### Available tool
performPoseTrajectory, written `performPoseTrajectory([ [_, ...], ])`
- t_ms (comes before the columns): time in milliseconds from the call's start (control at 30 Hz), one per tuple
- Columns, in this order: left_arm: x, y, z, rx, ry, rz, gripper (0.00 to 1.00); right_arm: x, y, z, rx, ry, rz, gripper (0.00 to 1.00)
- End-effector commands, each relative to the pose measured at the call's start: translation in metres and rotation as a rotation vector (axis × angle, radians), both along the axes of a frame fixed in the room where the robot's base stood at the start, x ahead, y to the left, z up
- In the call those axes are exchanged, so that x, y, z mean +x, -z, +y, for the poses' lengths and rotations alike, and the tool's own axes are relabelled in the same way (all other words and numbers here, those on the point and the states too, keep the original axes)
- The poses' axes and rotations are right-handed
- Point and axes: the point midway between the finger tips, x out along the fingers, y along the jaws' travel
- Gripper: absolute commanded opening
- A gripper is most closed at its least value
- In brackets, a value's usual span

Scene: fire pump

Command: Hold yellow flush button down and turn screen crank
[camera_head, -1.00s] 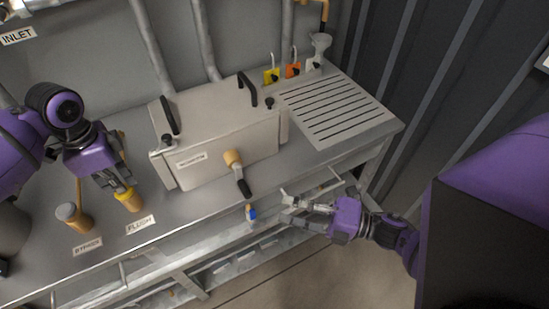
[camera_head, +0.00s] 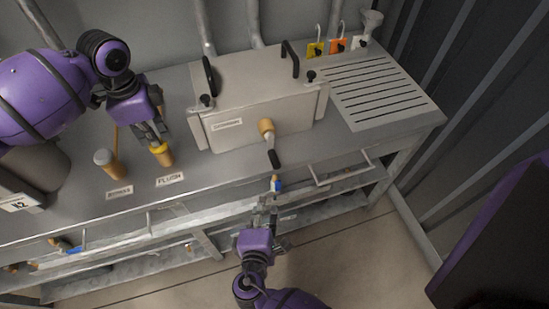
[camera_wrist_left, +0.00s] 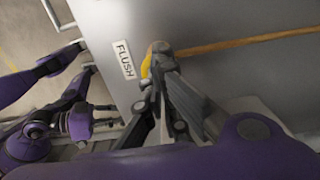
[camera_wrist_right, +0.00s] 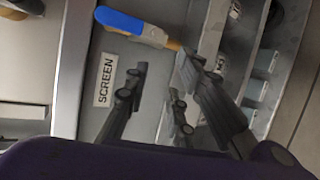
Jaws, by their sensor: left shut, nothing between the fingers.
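The yellow-topped flush button (camera_head: 157,147) stands on the counter behind its FLUSH label; its yellow edge shows in the left wrist view (camera_wrist_left: 146,68). My left gripper (camera_head: 155,137) is shut and empty, fingertips at the top of the button; whether it is pressed down I cannot tell. A small blue-tipped handle (camera_head: 276,184) is at the counter's front edge; in the right wrist view its blue grip (camera_wrist_right: 120,21) is near a SCREEN label (camera_wrist_right: 105,80). My right gripper (camera_head: 265,212) is open and empty, just below this handle, apart from it.
A grey box (camera_head: 225,132) on the counter has a brass-hubbed crank (camera_head: 267,127) with a black handle above the blue-tipped one. Another brass knob (camera_head: 107,162) stands left of the button. A metal rail (camera_head: 343,168) projects at front right. Floor in front is open.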

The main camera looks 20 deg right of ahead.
Motion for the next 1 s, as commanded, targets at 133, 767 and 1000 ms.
performPoseTrajectory([
  [133,-0.001,0.001,0.001,0.001,0.0,0.002,0.0,-0.011,-0.053,0.022,-0.02,0.179,-0.137,0.23],
  [767,-0.001,0.002,0.001,0.002,-0.001,0.002,0.0,0.01,-0.143,-0.002,-0.004,0.406,-0.39,0.23],
  [1000,-0.001,0.002,0.001,0.002,-0.001,0.002,0.0,0.043,-0.141,-0.035,-0.004,0.404,-0.388,0.23],
])
